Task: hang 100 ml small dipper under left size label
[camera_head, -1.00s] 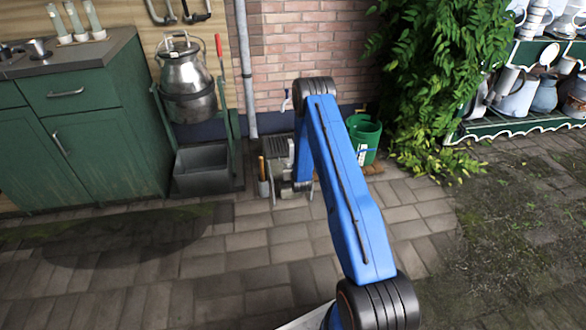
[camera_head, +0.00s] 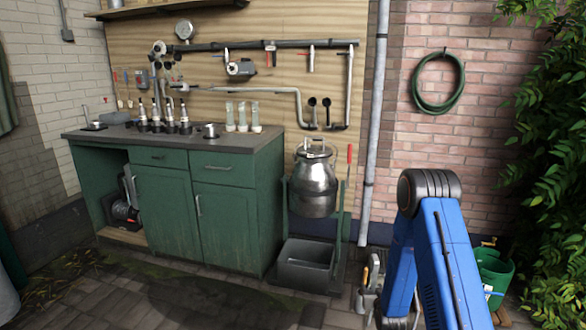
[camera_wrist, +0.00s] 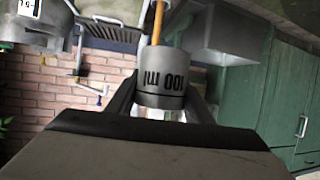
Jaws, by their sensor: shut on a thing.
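The small dipper (camera_wrist: 166,78) is a grey metal cup marked "100 ml", which appears upside down in the wrist view, with an orange-brown handle. My gripper (camera_wrist: 163,108) is shut on the cup, with a dark finger on each side of it. In the head view my gripper is low behind my blue arm, and the dipper cannot be made out clearly there. The left size label cannot be identified. Two dark, spoon-like items (camera_head: 319,112) hang near the right end of the wall pipes, above the milk churn (camera_head: 314,183).
A green cabinet (camera_head: 225,205) with a grey worktop stands left of the churn, with bottles and metal parts on top. A grey tub (camera_head: 305,270) sits below the churn. A green bucket (camera_head: 494,275) is right of my arm. Open paving lies in front.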

